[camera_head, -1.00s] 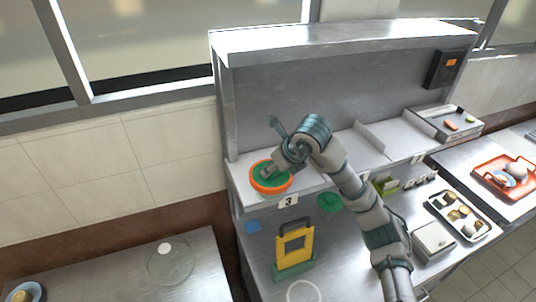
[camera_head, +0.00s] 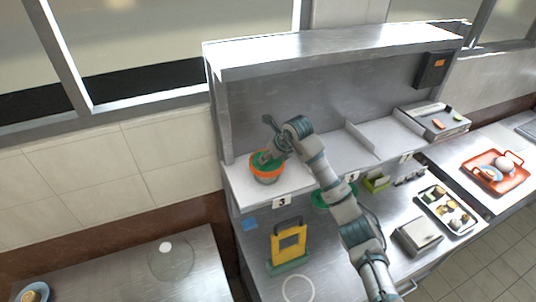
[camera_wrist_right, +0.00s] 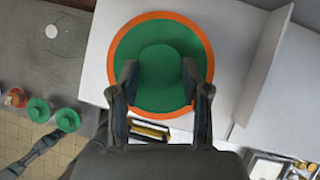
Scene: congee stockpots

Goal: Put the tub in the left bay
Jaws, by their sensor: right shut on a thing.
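The tub (camera_head: 266,176) is round and orange with a green lid, which has a round green knob. It is at the left bay (camera_head: 238,190) of the white shelf, above the label 3. I cannot tell whether its base touches the shelf. My right gripper (camera_head: 268,158) comes down from above and is shut on the tub by its lid knob. The right wrist view shows the two fingers on either side of the knob (camera_wrist_right: 160,72), with the orange rim (camera_wrist_right: 113,50) around the lid. My left gripper is in neither view.
A white divider (camera_head: 362,138) stands on the shelf to the right. A tray box (camera_head: 432,120) sits at its far right end. Below are a yellow stand (camera_head: 289,243), a green round item (camera_head: 320,199) and a metal box (camera_head: 418,237). The steel hood (camera_head: 330,50) overhangs the shelf.

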